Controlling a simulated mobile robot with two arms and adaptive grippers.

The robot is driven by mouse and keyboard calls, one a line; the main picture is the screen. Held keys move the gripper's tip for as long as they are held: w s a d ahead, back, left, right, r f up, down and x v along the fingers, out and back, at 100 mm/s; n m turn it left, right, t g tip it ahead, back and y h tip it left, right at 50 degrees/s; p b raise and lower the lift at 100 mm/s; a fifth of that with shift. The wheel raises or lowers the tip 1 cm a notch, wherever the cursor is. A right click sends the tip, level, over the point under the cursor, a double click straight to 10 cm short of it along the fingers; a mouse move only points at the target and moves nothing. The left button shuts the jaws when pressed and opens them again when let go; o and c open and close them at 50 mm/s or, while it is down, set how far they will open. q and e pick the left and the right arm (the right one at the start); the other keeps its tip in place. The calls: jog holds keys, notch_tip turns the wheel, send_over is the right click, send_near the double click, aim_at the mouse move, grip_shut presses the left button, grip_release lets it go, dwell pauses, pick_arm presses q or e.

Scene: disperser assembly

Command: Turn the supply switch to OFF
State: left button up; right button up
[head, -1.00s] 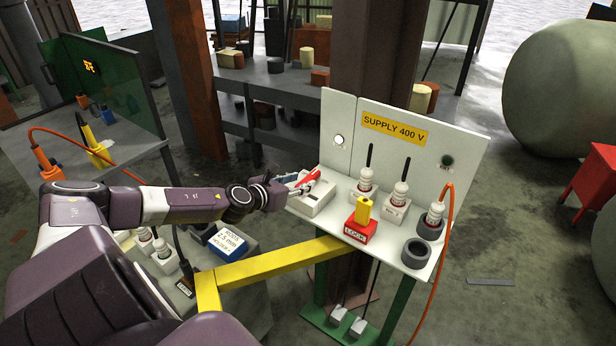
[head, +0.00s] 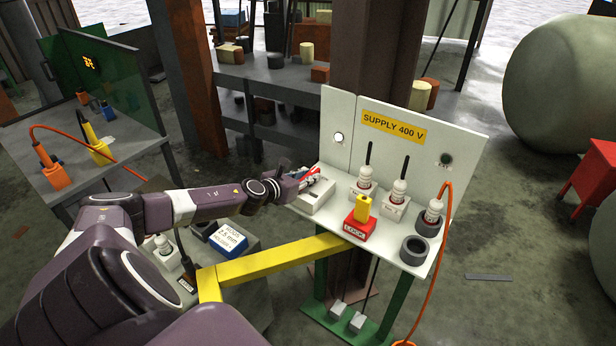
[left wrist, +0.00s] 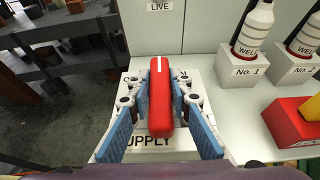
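The supply switch is a red bar handle with a white stripe (left wrist: 161,100) on a pale box (head: 318,201) marked SUPPLY, at the left of the panel shelf. In the left wrist view the handle runs nearly straight up the picture, its striped end towards the LIVE label; the position lettering is mostly hidden by the fingers. My left gripper (left wrist: 161,88) is open around the handle, with one blue pad close on each side. Contact is not clear. In the head view the left gripper (head: 306,178) covers part of the handle. My right gripper is not in view.
The white panel (head: 340,112) stands behind the switch. Right of it are two white plugs (head: 365,182) (head: 398,194), a red LOCK block (head: 358,230) with a yellow top, and an orange cable (head: 437,270). A yellow bar (head: 270,261) runs below the arm.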

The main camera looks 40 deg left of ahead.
pick_arm(q)
grip_shut()
